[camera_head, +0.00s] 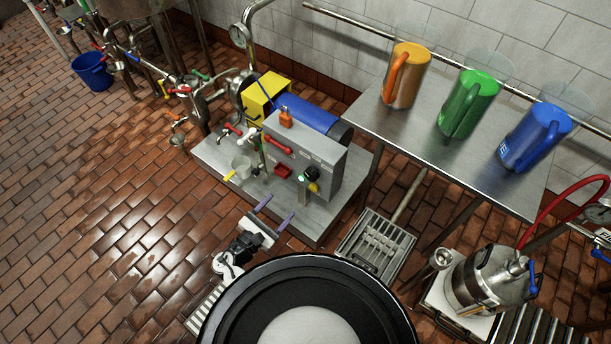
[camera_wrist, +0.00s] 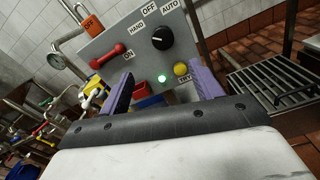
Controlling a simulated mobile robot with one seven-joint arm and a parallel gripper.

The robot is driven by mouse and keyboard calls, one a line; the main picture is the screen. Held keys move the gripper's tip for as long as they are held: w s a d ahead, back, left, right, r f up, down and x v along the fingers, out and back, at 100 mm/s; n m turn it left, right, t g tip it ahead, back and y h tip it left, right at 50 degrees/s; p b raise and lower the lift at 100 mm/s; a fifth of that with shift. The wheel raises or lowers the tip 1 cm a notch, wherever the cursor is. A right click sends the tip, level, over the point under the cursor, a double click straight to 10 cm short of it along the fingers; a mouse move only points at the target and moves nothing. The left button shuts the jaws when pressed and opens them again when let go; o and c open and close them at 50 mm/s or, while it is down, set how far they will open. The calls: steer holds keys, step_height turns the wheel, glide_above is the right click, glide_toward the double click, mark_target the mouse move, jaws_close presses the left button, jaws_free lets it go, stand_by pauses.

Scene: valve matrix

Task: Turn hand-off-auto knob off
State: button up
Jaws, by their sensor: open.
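The hand-off-auto knob (camera_wrist: 162,38) is a round black selector on the grey control box (camera_wrist: 110,48), with HAND, OFF and AUTO labels around its upper side. A small pale mark shows on the knob, but I cannot tell for sure which label it points to. In the head view the knob (camera_head: 312,172) is a small dark shape on the box's front face. My gripper (camera_wrist: 162,76) is open and empty, its two purple fingers spread below the knob and apart from it. In the head view my gripper (camera_head: 276,209) is in front of the box.
A lit green lamp (camera_wrist: 162,78) and a yellow button (camera_wrist: 181,69) sit below the knob. A red handle (camera_wrist: 106,56) and an orange padlock (camera_wrist: 91,24) are at left. A steel table (camera_head: 400,119) with several coloured jugs stands right. Brick floor lies open at left.

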mark_target(309, 177)
steer(key=p+x, duration=0.1)
steer(key=x, duration=1.2)
steer(key=shift+d+p, duration=0.35)
steer(key=shift+d, duration=0.2)
steer(key=c, duration=1)
steer(key=shift+o, duration=0.2)
